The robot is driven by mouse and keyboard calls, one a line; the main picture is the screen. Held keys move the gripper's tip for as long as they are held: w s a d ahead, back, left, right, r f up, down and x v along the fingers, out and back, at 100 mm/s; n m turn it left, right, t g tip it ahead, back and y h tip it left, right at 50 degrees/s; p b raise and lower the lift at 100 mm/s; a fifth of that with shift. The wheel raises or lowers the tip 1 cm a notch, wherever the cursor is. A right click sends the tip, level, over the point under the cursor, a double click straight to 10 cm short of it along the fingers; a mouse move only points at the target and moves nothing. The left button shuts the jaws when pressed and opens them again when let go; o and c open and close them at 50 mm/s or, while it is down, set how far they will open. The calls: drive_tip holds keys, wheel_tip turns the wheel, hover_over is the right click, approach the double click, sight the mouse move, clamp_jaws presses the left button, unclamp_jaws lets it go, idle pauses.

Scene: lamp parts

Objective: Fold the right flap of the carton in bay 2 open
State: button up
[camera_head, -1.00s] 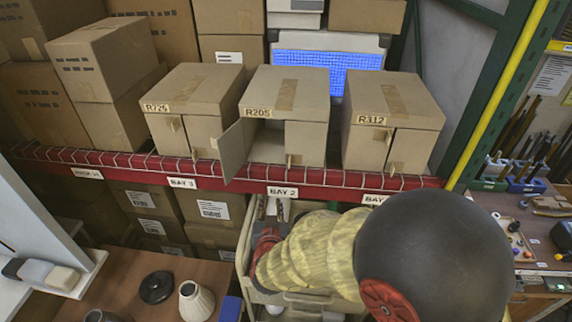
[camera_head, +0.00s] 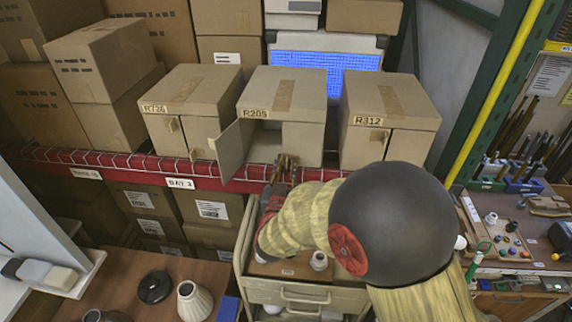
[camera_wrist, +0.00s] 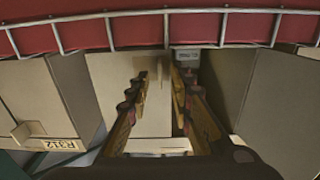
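The middle carton (camera_head: 283,93) stands on the shelf above where the BAY 2 label showed earlier. Its left flap (camera_head: 234,151) is swung out to the front left, and the opening behind it shows. Its right flap (camera_head: 307,143) is closed across the right half of the front. My gripper (camera_head: 286,160) is at the lower inner edge of this right flap, with fingers pointing up. In the wrist view, which is upside down, the fingers (camera_wrist: 160,80) stand apart in front of the right flap (camera_wrist: 118,88). A small tab (camera_wrist: 154,68) shows between them; contact is unclear.
Carton R312 (camera_head: 389,105) stands close on the right and another carton (camera_head: 190,98) on the left. A red beam with wire mesh (camera_head: 110,160) runs along the shelf front. A drawer cart (camera_head: 290,292) stands below my arm.

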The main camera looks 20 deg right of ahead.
drive_tip(key=shift+w+d, duration=0.1)
drive_tip(key=shift+w, duration=0.1)
drive_tip(key=shift+c, duration=0.7)
drive_tip(key=c, duration=0.4)
clamp_jaws()
